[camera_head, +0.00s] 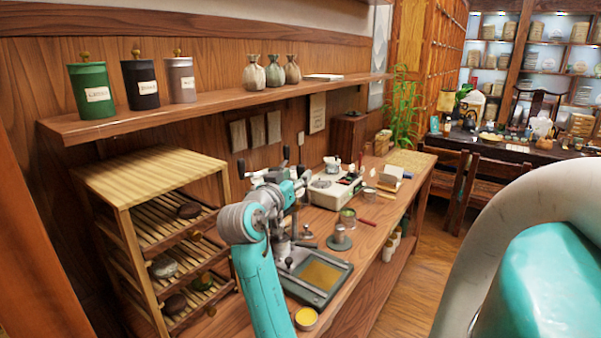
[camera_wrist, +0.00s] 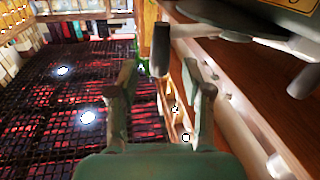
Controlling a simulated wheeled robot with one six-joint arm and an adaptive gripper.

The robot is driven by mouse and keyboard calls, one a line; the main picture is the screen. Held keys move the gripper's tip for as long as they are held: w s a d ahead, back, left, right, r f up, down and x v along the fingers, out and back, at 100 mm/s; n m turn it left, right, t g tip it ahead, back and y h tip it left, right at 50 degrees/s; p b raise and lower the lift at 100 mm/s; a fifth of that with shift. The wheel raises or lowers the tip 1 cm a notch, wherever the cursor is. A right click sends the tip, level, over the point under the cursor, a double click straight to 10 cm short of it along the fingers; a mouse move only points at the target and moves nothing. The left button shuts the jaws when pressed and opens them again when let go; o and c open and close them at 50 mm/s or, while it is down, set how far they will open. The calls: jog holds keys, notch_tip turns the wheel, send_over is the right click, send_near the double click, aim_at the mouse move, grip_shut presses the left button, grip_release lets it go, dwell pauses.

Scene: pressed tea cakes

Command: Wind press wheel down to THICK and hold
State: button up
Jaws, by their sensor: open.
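The press stands on the bench in the head view, largely hidden behind my arm; a dark-tipped wheel handle (camera_head: 286,153) sticks up above my gripper (camera_head: 291,187). In the wrist view my gripper (camera_wrist: 160,72) is open, its two fingers spread. A dark cylindrical grip (camera_wrist: 161,48) on a pale metal spoke (camera_wrist: 208,32) shows in line with the gap between the fingertips. I cannot tell whether they touch it. A dark plate with part of a yellow label (camera_wrist: 302,78) is at the top right. No THICK mark is readable.
A slatted rack (camera_head: 155,163) with dark cakes stands left of my arm. A tray with a yellowish panel (camera_head: 320,274) and a small yellow tin (camera_head: 306,318) lie in front. A scale-like box (camera_head: 332,190) is behind the press. A shelf (camera_head: 215,104) with canisters runs above.

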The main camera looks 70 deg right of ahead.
aim_at(299, 173)
jog(key=shift+d, duration=1.8)
grip_shut()
